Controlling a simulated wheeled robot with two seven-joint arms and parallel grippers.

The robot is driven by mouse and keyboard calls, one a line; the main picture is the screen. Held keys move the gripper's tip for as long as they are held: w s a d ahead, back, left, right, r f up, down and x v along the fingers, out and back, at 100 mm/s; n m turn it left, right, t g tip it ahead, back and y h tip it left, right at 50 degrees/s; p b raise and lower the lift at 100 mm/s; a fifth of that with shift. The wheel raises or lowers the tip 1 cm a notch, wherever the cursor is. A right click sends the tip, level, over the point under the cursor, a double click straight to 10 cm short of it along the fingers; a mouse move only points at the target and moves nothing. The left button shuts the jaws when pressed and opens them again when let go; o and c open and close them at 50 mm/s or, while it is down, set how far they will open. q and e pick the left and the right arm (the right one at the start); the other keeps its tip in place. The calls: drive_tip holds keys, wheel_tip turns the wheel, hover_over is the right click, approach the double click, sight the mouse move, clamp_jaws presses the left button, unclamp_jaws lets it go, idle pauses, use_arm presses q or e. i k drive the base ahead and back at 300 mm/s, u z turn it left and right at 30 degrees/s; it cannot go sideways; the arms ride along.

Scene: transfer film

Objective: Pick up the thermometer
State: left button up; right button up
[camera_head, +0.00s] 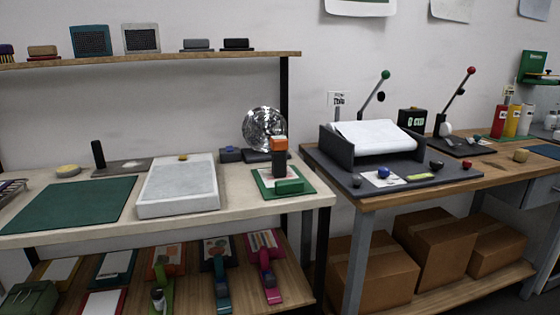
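I cannot clearly make out a thermometer in the head view. An upright black device with an orange top (280,145) stands on a green-edged board (267,191) at the right end of the pale left table, but I cannot tell whether it is the thermometer. A green block (289,186) lies in front of it. Neither of my grippers is in view.
The pale table (240,208) also holds a green mat (70,205), a white slab (178,187) and a shiny round disc (264,129). A wooden table (470,182) at right carries a dark press tray (360,188) and levers. Cardboard boxes (370,275) sit below.

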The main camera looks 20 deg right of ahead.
sight(279, 145)
drive_tip(key=u, duration=0.15)
drive_tip(key=i, duration=1.15)
drive_tip(key=z, duration=0.7)
